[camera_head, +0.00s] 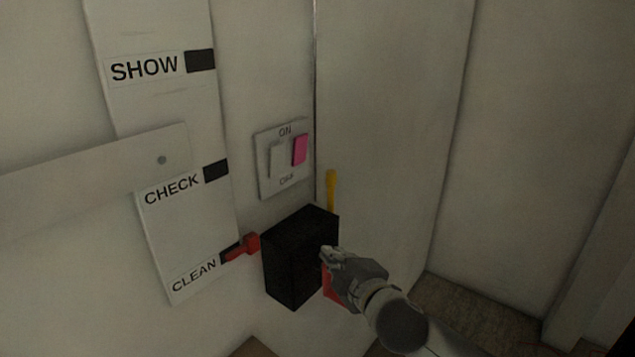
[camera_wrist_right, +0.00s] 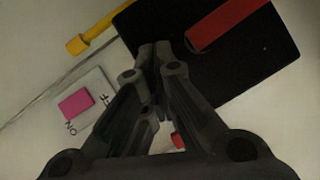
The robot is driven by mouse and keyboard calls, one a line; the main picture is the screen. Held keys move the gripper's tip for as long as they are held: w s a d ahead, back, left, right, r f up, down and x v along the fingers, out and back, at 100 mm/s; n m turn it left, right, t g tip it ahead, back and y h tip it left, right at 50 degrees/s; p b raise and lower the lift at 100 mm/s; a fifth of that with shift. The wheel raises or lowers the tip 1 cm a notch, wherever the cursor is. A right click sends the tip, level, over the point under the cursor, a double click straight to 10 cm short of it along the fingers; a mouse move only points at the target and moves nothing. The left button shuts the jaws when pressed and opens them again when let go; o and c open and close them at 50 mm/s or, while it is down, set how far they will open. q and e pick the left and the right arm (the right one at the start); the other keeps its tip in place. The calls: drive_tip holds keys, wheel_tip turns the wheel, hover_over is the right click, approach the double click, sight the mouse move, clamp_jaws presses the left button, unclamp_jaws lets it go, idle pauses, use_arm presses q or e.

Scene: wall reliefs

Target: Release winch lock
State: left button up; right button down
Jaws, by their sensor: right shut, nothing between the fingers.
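A black box (camera_head: 300,257) is mounted on the wall, with a yellow bar (camera_head: 331,190) rising behind its right side. A red bar (camera_head: 332,286) shows at the box's right side, partly hidden by my right gripper (camera_head: 327,254). A red pointer (camera_head: 240,247) sticks out on the left towards the CLEAN mark. My right gripper is shut and empty, its tips close to the box's right face; I cannot tell whether they touch. The wrist view shows the closed fingers (camera_wrist_right: 155,50) over the box (camera_wrist_right: 160,20), between the yellow bar (camera_wrist_right: 102,28) and red bar (camera_wrist_right: 228,22). Which part is the winch lock is not marked.
A white label strip (camera_head: 165,215) reads SHOW, CHECK and CLEAN. A switch plate (camera_head: 266,177) marked ON and OFF, with a pink piece (camera_head: 300,150), sits above the box. A pale panel (camera_head: 385,130) stands to the right. Floor (camera_head: 490,315) shows at lower right.

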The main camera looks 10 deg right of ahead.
sight(330, 198)
drive_tip(key=w+d+r+n+t+y, duration=0.1)
drive_tip(key=w+r+n, duration=0.3)
drive_tip(key=r, duration=0.4)
drive_tip(key=shift+d+r+t, duration=0.35)
drive_tip(key=shift+r+t, duration=0.05)
drive_tip(key=shift+t, duration=0.1)
drive_tip(key=shift+w, duration=0.15)
drive_tip(key=w+p, duration=0.1)
drive_tip(key=w, duration=0.1)
drive_tip(key=w+a+p, duration=0.1)
drive_tip(key=w, duration=0.2)
drive_tip(key=w+a+p, duration=0.1)
drive_tip(key=w, duration=0.2)
drive_tip(key=shift+w, duration=0.1)
drive_tip(key=shift+w+a+p, duration=0.1)
drive_tip(key=shift+w+p, duration=0.35)
drive_tip(key=shift+w, duration=0.25)
drive_tip(key=shift+f, duration=0.1)
